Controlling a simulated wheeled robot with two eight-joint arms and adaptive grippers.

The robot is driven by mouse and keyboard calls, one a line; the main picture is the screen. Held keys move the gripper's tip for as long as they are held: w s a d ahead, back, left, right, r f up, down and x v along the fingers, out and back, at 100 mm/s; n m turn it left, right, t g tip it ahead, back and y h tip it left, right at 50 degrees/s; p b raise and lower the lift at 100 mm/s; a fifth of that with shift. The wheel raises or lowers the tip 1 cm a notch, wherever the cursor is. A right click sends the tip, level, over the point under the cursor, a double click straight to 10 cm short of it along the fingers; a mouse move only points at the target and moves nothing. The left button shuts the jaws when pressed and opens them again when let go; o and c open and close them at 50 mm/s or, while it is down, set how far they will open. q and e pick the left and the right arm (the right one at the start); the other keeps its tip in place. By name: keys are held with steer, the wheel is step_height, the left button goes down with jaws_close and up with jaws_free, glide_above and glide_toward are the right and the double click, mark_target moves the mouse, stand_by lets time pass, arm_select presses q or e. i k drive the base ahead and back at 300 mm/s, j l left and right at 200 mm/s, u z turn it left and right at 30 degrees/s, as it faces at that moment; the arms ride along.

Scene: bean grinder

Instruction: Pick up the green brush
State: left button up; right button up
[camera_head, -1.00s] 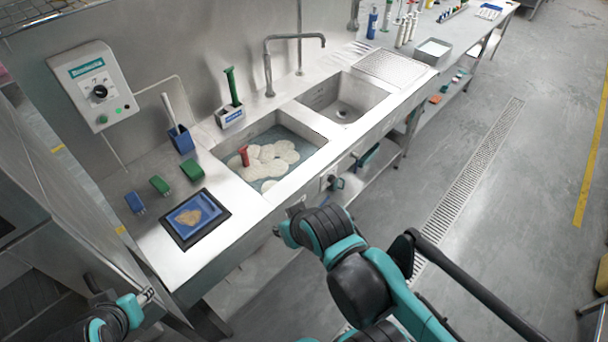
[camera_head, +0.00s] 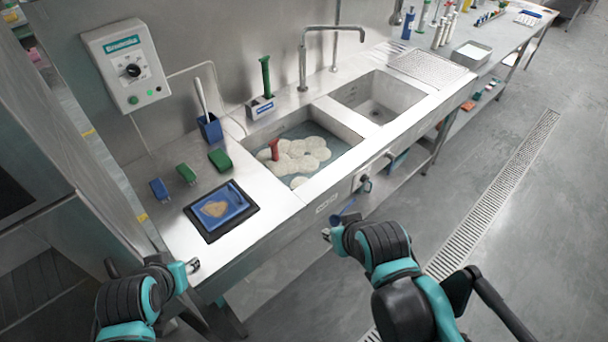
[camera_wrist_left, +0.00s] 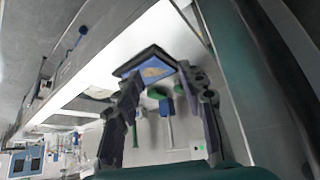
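Two small green brush-like blocks lie on the steel counter: one (camera_head: 219,159) near the sink and one (camera_head: 186,173) left of it. A tall green handle (camera_head: 265,77) stands upright in a white holder (camera_head: 261,107) behind the sink. I cannot tell which is the green brush. Green pieces (camera_wrist_left: 157,92) also show between the fingers in the left wrist view, beyond the gripper. My left gripper (camera_head: 193,265) is in front of the counter's left end, its fingers spread and empty (camera_wrist_left: 168,105). My right gripper (camera_head: 327,234) is in front of the sink; its fingers are too small to judge.
A blue block (camera_head: 159,190) lies left of the green ones. A black-framed blue tray (camera_head: 248,208) sits at the counter's front. A blue holder (camera_head: 210,128) with a white handle stands behind. A red piece (camera_head: 274,150) is in the foamy left basin. A cabinet bounds the left.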

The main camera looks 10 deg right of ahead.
mark_target(185, 172)
steer(key=l, duration=0.15)
steer(key=i+l+u, duration=0.15)
steer(key=i+u, duration=0.3)
steer(key=i+l+u, duration=0.3)
steer(key=u, duration=0.2)
